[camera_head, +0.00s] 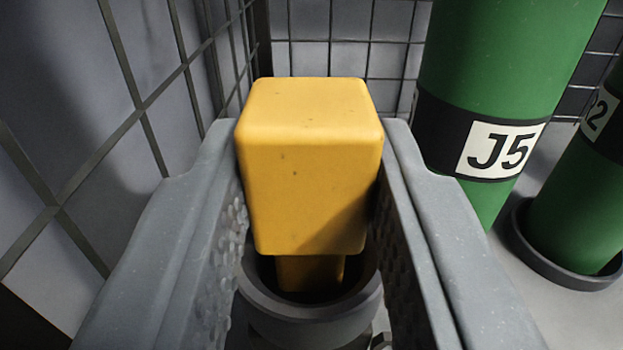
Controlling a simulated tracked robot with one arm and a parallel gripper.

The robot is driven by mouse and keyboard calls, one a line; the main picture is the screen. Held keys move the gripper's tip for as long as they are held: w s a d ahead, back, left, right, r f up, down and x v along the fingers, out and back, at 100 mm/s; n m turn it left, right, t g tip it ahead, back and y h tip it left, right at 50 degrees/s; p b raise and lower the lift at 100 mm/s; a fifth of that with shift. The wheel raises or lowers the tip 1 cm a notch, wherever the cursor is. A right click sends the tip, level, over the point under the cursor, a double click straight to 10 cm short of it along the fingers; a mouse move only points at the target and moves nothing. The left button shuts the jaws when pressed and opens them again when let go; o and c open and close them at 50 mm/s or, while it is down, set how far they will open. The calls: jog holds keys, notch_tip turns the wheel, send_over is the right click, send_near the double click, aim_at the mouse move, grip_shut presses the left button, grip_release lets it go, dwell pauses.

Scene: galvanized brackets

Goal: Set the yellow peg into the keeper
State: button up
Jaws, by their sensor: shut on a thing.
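The yellow peg (308,170) has a wide block-shaped head and a narrower shank below. My gripper (312,170) is shut on the head, with one grey finger against each side. The keeper (312,318) is a dark grey round cup under the peg. The lower end of the shank shows within the keeper's rim. The head stands above the rim. The shank's tip is hidden, so I cannot tell how deep it reaches or whether it touches the bottom. The peg looks about upright.
A green cylinder (500,60) labelled J5 stands close by on the right. A second green cylinder (578,195) stands in a dark round holder (560,272) farther right. A wire mesh wall (95,125) runs along the left and behind.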

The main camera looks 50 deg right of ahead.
jog(key=shift+f, duration=0.3)
jog(key=o, duration=1.1)
jog(key=shift+p+v, duration=0.3)
jog(key=shift+v, duration=3.4)
